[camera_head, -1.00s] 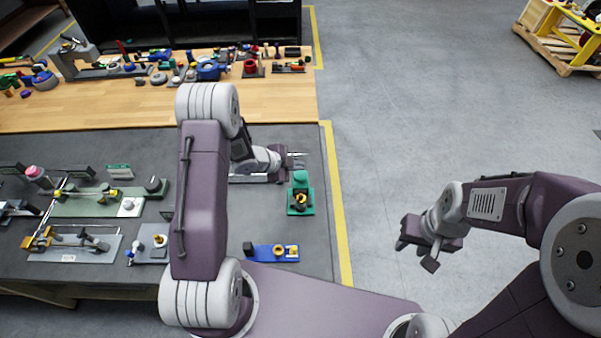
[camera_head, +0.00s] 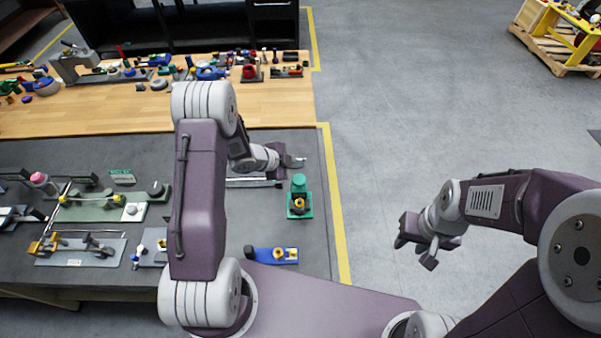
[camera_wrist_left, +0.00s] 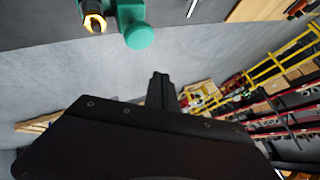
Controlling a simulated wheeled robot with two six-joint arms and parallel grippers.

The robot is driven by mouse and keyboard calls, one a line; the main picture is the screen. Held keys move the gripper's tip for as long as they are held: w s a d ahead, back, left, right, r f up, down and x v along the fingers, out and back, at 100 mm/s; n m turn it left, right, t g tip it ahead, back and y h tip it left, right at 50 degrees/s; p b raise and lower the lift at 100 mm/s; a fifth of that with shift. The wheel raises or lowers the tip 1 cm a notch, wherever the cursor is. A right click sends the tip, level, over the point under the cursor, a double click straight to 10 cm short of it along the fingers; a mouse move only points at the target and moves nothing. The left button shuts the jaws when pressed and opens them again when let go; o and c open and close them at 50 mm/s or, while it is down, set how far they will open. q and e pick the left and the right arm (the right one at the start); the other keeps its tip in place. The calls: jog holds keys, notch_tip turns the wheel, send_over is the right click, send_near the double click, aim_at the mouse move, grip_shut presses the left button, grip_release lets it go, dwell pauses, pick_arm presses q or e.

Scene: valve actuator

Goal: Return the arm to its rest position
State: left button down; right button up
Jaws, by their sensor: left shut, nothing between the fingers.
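My left arm reaches over the dark table mat, and its gripper (camera_head: 298,161) is shut and empty. It hangs above the mat, behind the green valve actuator (camera_head: 299,197), and appears apart from it. The left wrist view shows the closed dark fingers (camera_wrist_left: 161,90) with nothing held, and the green actuator's round top (camera_wrist_left: 138,35) with a brass fitting beside it at the upper left. My right gripper (camera_head: 416,252) is open and empty over the bare floor, to the right of the table.
A blue block with a brass fitting (camera_head: 272,254) lies near the table's front. Green and grey fixture plates (camera_head: 100,207) stand at the left. A silver bar (camera_head: 252,183) lies beside the left gripper. Tools crowd the wooden bench (camera_head: 120,117) behind.

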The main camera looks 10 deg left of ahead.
pick_arm(q)
jog(key=shift+d+f, duration=0.1)
jog(key=shift+f, duration=0.15)
jog(key=w+d+b, duration=0.1)
jog(key=b, duration=0.2)
jog(key=w+d+r+m+t+b, duration=0.1)
jog(key=b, duration=0.2)
jog(key=shift+w+d+h, duration=0.1)
jog(key=shift+d+h, duration=0.1)
jog(key=shift+h, duration=0.1)
jog(key=s+a+f+n+g+y+b, duration=0.1)
jog(key=s+f+n+g+y+b, duration=0.1)
jog(key=s+n, duration=0.4)
jog(key=s+a+f+n+g+y+b, duration=0.2)
jog(key=s+n+b, duration=0.2)
jog(key=s, duration=0.7)
jog(key=s+a+f+n+g+y+b, duration=0.1)
jog(key=s+f+n+g+y+b, duration=0.1)
jog(key=s+n, duration=0.6)
jog(key=shift+s+a+f+g+b, duration=0.15)
jog(key=shift+s+f+g+b, duration=0.25)
jog(key=shift+b, duration=0.45)
